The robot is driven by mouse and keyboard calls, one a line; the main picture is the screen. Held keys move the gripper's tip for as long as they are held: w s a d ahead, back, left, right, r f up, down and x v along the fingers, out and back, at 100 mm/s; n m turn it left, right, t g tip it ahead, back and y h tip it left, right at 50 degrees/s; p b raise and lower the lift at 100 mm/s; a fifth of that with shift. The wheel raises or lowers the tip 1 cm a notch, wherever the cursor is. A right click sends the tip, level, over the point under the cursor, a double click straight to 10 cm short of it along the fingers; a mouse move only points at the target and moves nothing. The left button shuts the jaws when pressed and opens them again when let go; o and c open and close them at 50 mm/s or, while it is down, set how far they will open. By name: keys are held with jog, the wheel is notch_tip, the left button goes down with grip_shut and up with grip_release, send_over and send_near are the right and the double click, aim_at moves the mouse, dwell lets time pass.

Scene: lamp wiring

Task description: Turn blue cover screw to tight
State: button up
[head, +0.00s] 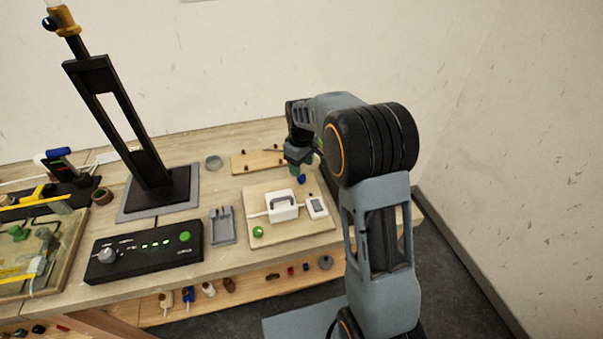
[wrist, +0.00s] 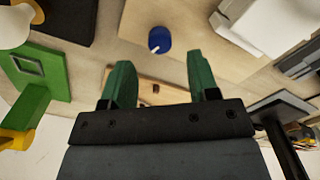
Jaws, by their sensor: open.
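The blue cover screw (head: 301,179) is a small round blue knob at the back edge of the wooden board, behind the white box. In the wrist view the blue screw (wrist: 160,39) shows a small pale mark on its lower part. My gripper (wrist: 158,72) has two green fingers spread apart with nothing between them. The screw lies beyond the fingertips, roughly in line with the gap, and neither finger touches it. In the head view my gripper (head: 298,162) hangs close above the screw, and my arm hides part of that area.
The wooden board (head: 296,232) also carries a white box (head: 283,207) with a handle, a white switch (head: 317,207) and a green knob (head: 258,231). A grey tray (head: 222,226) and a black control box (head: 146,250) stand to the left. Another wooden strip (head: 258,161) lies behind.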

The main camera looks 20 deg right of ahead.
aim_at(301, 179)
jog(key=shift+f, duration=2.2)
jog(key=c, duration=0.9)
